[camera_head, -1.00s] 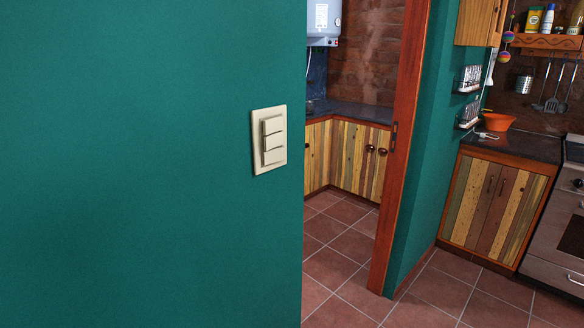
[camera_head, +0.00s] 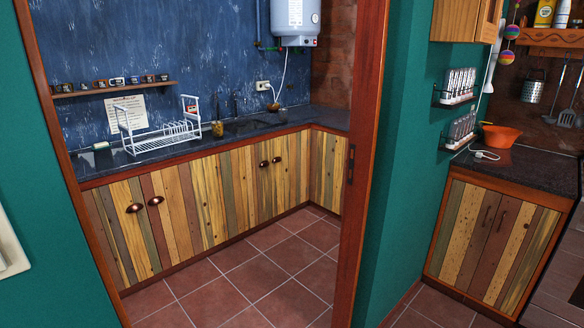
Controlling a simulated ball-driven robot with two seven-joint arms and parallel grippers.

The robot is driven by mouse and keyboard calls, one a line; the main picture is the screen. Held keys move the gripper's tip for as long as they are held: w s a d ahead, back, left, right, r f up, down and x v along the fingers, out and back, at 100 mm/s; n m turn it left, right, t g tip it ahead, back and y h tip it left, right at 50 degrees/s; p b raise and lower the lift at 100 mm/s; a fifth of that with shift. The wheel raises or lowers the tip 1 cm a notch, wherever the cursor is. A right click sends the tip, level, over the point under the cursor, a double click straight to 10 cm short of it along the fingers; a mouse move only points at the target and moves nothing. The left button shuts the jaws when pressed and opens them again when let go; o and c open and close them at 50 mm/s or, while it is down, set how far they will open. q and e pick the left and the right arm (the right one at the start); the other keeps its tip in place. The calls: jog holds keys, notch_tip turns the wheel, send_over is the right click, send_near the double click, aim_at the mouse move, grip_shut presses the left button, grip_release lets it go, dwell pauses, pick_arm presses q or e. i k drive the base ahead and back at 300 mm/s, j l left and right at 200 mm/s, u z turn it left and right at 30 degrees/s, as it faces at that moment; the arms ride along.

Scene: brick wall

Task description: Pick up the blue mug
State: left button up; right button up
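Several small mugs (camera_head: 117,82) stand in a row on a narrow wall shelf (camera_head: 115,91) in the room beyond the doorway. They are dark with coloured patches and too small for me to tell whether one of them is the blue mug. I cannot make out a clear blue mug elsewhere in the head view. Neither of my grippers is in view.
A wooden door frame (camera_head: 362,150) bounds the opening, with green wall on both sides. Inside, a dark counter holds a white dish rack (camera_head: 160,135). The tiled floor (camera_head: 262,262) is clear.

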aim_at(283, 112)
jog(key=i+l, duration=0.15)
jog(key=i, duration=0.2)
jog(key=i+l, duration=0.2)
jog(key=i, duration=0.15)
jog(key=i+l, duration=0.15)
jog(key=i, duration=0.2)
jog(key=i+j, duration=0.3)
jog(key=i, duration=0.15)
jog(key=i+j, duration=0.6)
jog(key=j, duration=0.15)
jog(key=i+j, duration=0.55)
jog(key=j, duration=0.3)
jog(key=i+j, duration=0.3)
jog(key=j, duration=0.1)
